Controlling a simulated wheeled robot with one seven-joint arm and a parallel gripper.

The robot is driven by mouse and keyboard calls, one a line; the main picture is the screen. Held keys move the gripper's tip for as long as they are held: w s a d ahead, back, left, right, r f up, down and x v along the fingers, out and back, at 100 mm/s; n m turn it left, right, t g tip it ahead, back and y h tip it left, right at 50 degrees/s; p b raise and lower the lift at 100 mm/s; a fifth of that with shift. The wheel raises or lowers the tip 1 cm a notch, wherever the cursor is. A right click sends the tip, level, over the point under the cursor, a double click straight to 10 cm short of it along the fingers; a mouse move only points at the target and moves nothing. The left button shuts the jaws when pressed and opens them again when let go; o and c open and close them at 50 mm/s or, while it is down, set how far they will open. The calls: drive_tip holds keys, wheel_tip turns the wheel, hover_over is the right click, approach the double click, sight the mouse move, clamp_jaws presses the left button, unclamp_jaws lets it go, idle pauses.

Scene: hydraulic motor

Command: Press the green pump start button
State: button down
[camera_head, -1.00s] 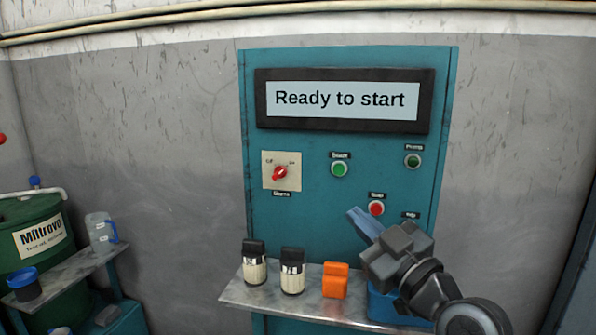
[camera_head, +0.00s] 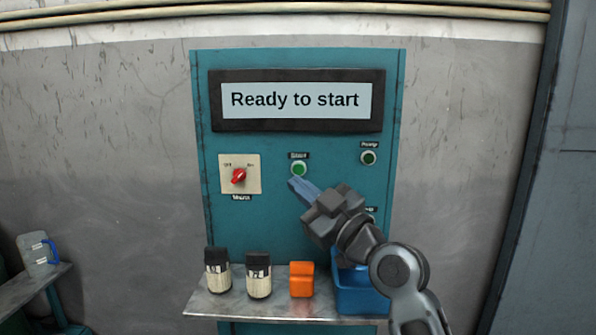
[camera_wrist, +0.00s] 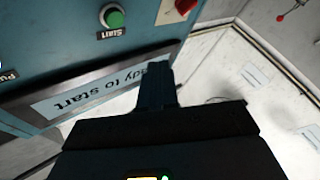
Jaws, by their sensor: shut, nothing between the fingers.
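The green start button (camera_head: 299,169), with a white ring and a "Start" label, is on the teal control panel (camera_head: 350,230). It also shows at the top of the wrist view (camera_wrist: 112,17), where the picture is turned over. My gripper (camera_head: 294,184) is shut and empty. Its blue fingertips are just below the button in the head view; whether they touch the panel I cannot tell. A dark green button (camera_head: 368,158) labelled "Pump" is higher up to the right. The display (camera_head: 297,100) reads "Ready to start".
A red rotary switch (camera_head: 239,176) on a cream plate is left of the button. A shelf (camera_head: 215,303) below holds two dark-capped jars (camera_head: 258,276), an orange item (camera_head: 301,280) and a blue bin (camera_head: 360,297). My arm hides part of the panel's lower right.

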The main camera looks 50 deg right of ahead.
drive_tip(key=shift+w+d+b, duration=0.4)
drive_tip(key=shift+w+d, duration=0.6)
drive_tip(key=shift+d, duration=0.3)
drive_tip(key=shift+w+d+b, duration=0.4)
drive_tip(key=shift+w+d, duration=0.6)
drive_tip(key=shift+d, duration=0.3)
drive_tip(key=shift+w+d+b, duration=0.25)
drive_tip(key=shift+d+b, duration=0.05)
drive_tip(key=shift+b, duration=0.15)
drive_tip(key=shift+w+d+b, duration=0.25)
drive_tip(key=shift+d+b, duration=0.05)
drive_tip(key=shift+b, duration=0.05)
idle(0.7)
idle(0.3)
drive_tip(key=shift+s+a, duration=0.5)
drive_tip(key=shift+a, duration=0.1)
drive_tip(key=shift+s+a, duration=0.8)
drive_tip(key=shift+a, duration=0.2)
drive_tip(key=shift+s+a, duration=0.75)
drive_tip(key=shift+a, duration=0.25)
